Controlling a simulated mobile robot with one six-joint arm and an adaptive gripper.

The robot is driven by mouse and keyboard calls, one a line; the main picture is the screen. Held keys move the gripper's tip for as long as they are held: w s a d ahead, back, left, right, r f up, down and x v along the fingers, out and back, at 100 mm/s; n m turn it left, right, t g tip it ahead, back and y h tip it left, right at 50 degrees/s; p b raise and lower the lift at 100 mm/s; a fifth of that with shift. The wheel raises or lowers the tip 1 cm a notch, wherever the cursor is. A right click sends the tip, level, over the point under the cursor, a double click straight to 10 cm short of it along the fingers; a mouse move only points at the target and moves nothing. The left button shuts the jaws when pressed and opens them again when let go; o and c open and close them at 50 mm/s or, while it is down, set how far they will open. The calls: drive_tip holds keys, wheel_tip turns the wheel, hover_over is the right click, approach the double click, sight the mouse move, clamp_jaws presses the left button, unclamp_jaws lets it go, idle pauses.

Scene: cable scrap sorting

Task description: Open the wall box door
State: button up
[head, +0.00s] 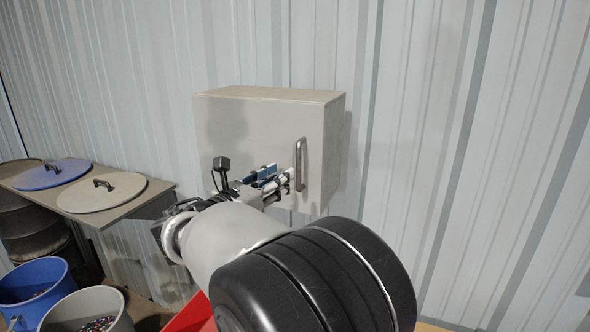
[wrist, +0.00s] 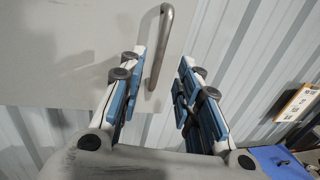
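The wall box (head: 325,150) is a beige cabinet on the corrugated wall. Its door (head: 255,120) looks shut, flush with the box. A grey metal bar handle (head: 302,165) stands upright near the door's right edge. My gripper (head: 286,183) is close in front of the door, at the lower part of the handle. In the wrist view, my gripper (wrist: 162,68) is open, with the lower part of the handle (wrist: 160,50) showing between its two blue-padded fingers, nearer the left one. I cannot tell if a finger touches it. My arm hides the box's lower left.
At left, a blue lid (head: 50,174) and a beige lid (head: 102,192) lie on a shelf (head: 75,213). Below are a blue bucket (head: 35,290) and a grey bucket (head: 88,310) with scraps. The wall (head: 450,150) right of the box is clear.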

sight(297, 167)
drive_tip(key=x, duration=0.7)
drive_tip(key=shift+w+d, duration=0.15)
drive_tip(key=shift+w, duration=0.1)
drive_tip(key=shift+c, duration=0.3)
clamp_jaws()
